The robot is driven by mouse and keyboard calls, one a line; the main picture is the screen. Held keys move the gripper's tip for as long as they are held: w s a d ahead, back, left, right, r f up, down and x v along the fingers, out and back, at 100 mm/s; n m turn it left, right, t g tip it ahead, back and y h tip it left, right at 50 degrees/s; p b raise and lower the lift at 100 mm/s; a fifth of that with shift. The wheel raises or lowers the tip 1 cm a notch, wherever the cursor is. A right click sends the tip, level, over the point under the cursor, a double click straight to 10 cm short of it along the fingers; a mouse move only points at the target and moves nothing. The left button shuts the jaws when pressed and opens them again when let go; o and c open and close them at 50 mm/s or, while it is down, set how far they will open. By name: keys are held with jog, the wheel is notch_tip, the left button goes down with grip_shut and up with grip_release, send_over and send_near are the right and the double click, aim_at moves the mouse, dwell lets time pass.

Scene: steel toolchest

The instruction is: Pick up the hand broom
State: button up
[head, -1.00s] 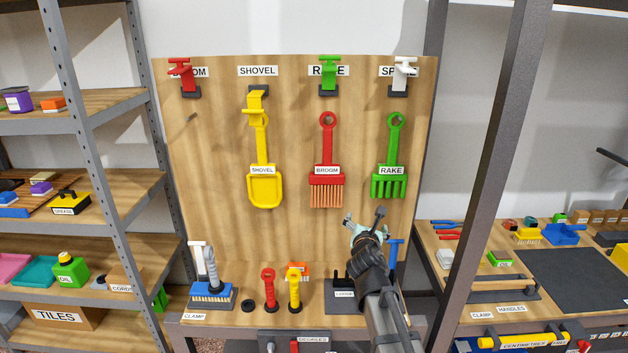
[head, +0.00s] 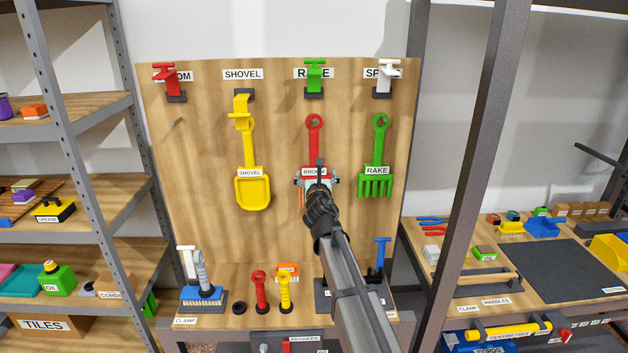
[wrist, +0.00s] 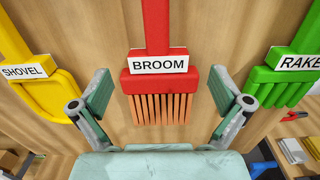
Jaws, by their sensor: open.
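The red hand broom (head: 314,134) hangs upright on the wooden pegboard, between the yellow shovel and the green rake. It has a ring at the top, a white BROOM label and orange bristles. My gripper (head: 317,182) is in front of its lower part and hides most of the bristles in the head view. In the wrist view the broom's red head (wrist: 160,82) lies between the two spread fingers of my gripper (wrist: 161,92), which are open and apart from it on both sides.
The yellow shovel (head: 252,190) hangs to the left and the green rake (head: 377,160) to the right, both close by. Colored hooks, such as the green one (head: 315,76), stick out along the top. A blue brush (head: 203,293) and red and yellow tools (head: 261,291) stand on the ledge below.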

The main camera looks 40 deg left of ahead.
aim_at(309, 172)
jog(key=shift+p+x, duration=0.5)
jog(key=shift+x, duration=3.05)
jog(key=shift+s, duration=0.15)
jog(key=c, duration=1.5)
